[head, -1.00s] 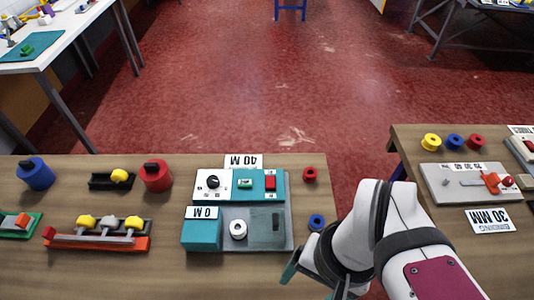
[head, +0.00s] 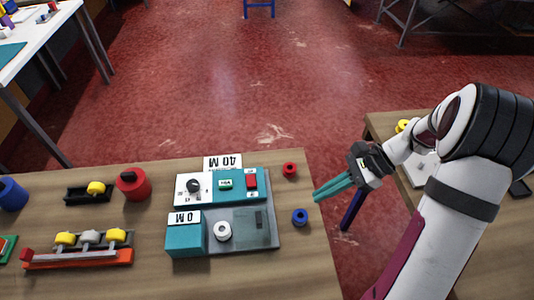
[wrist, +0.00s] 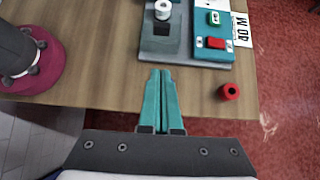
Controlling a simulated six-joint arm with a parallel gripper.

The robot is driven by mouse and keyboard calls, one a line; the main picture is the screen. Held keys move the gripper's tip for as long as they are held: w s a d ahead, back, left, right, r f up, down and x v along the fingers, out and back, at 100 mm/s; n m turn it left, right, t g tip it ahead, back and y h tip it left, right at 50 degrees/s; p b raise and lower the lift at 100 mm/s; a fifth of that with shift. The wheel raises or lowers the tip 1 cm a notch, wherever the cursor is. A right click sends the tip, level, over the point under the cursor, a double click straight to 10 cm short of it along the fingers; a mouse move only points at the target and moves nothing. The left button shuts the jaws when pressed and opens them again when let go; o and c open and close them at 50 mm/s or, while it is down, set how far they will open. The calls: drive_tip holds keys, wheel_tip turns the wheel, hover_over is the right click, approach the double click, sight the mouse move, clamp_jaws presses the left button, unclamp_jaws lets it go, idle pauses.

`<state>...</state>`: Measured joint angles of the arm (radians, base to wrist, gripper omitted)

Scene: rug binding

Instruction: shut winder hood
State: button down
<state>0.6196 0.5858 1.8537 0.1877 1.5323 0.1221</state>
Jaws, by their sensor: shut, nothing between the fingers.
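The winder has a grey base (head: 262,241) on the wooden table. A teal box (head: 186,234) marked 0 M stands at the base's left end and looks like the hood. A white spool (head: 223,231) sits uncovered to its right; it also shows in the wrist view (wrist: 163,9). Behind is a white and teal panel (head: 206,189) with a black knob, green button and red switch. My gripper (head: 316,196) is shut and empty, right of the winder near the table's right edge. Its closed teal fingers (wrist: 160,72) point towards the base in the wrist view.
A 40 M card (head: 222,162) lies behind the panel. Left are a red canister (head: 132,185) and an orange rack (head: 78,258) with knobs. A gap separates the right-hand table.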

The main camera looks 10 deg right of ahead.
sight(241, 224)
drive_tip(key=x, duration=0.9)
drive_tip(key=shift+f, duration=0.25)
drive_tip(key=a, duration=0.3)
drive_tip(key=shift+a+f, duration=0.25)
drive_tip(key=shift+a, duration=0.5)
drive_tip(key=a, duration=0.8)
drive_tip(key=shift+a+r, duration=0.1)
drive_tip(key=shift+a, duration=0.1)
